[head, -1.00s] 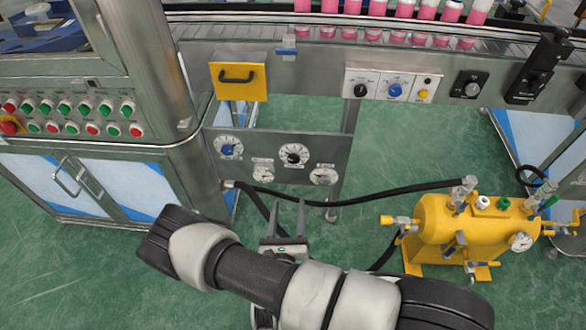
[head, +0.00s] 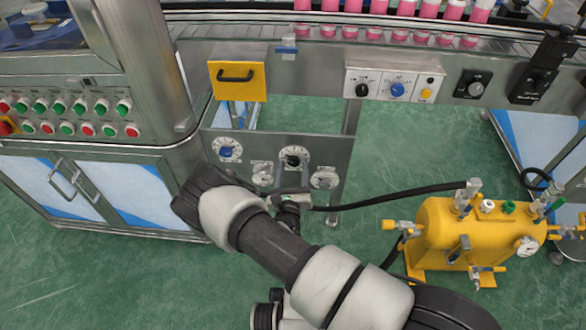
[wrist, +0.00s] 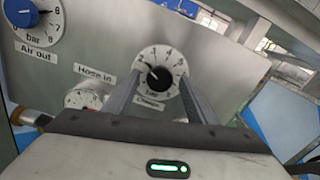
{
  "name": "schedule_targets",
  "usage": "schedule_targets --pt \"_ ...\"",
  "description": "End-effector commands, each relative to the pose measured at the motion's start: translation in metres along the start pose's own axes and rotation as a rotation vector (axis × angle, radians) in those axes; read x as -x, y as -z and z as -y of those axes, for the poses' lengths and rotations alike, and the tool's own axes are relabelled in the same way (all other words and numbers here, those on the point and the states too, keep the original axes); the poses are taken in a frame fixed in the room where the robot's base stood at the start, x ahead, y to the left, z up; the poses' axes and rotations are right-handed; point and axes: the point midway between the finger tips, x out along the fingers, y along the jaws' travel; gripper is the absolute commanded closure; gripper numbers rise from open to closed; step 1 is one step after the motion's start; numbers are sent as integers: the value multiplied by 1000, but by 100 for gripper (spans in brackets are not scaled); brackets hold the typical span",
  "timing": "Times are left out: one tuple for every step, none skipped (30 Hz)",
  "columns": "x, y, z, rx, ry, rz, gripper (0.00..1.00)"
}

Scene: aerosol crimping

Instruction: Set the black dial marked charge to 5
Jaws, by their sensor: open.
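The black dial marked charge (wrist: 160,78) sits on a round white scale on the steel panel. In the wrist view its pointer appears to lie toward the low numbers at the left, but the exact reading is too small to tell. The dial also shows in the head view (head: 293,158). My gripper (wrist: 160,82) is open, with one finger on each side of the dial. I cannot tell whether the fingers touch it. In the head view my gripper (head: 293,178) is up against the panel, just below the dial.
The panel (head: 335,150) also carries a blue air dial (head: 227,150) and two white gauges (head: 262,175), (head: 324,179). A black hose (head: 400,197) runs right to a yellow tank (head: 450,235).

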Motion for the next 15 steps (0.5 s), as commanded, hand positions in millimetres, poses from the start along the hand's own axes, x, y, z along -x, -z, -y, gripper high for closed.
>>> schedule_targets --pt "-3 0 0 0 0 1 49" --pt "-3 0 0 0 0 1 49" --pt "-4 0 0 0 -1 1 49" --pt "-4 0 0 0 -1 0 49" --pt "-5 0 0 0 -1 0 49" --pt "-5 0 0 0 -1 0 49" --pt "-5 0 0 0 -1 0 49" --pt "-5 0 0 0 -1 0 49" --pt "-4 0 0 0 -1 0 49" --pt "-4 0 0 0 -1 0 49" --pt "-4 0 0 0 -1 0 54" --pt "-4 0 0 0 -1 0 61" --pt "-4 0 0 0 -1 0 66" --pt "-4 0 0 0 -1 0 71" --pt "-4 0 0 0 -1 0 78"
